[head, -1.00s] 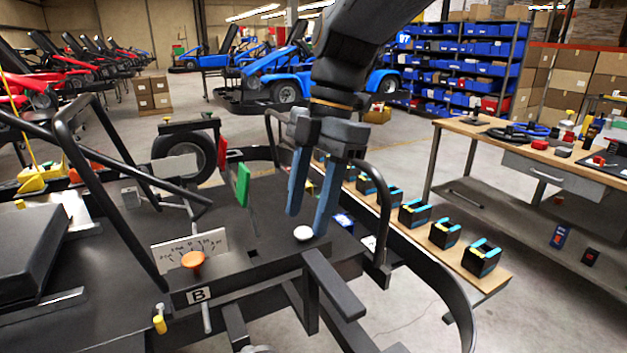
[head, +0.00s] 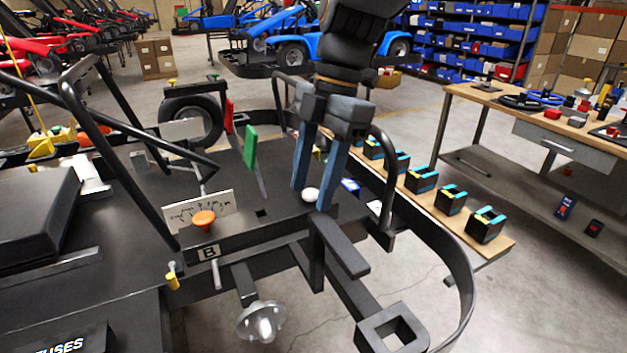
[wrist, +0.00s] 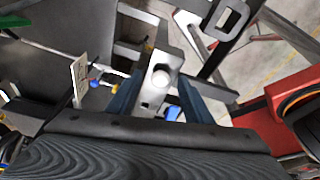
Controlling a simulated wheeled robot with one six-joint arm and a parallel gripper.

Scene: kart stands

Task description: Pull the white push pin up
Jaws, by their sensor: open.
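The white push pin (head: 311,194) is a round white knob on the dark frame of the kart stand. In the wrist view the white push pin (wrist: 161,78) sits on a grey bar, between my two fingers. My gripper (head: 311,208) points down with its blue fingers on either side of the knob. My gripper also shows in the wrist view (wrist: 158,100), open, with gaps between the fingers and the knob. I cannot tell whether either fingertip touches the frame.
An orange knob (head: 204,220) stands near the plate marked B (head: 209,252). A green lever (head: 250,147) and a red lever (head: 229,115) rise behind. A curved black tube (head: 384,180) stands close right of my gripper. Black boxes (head: 450,201) line a wooden shelf.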

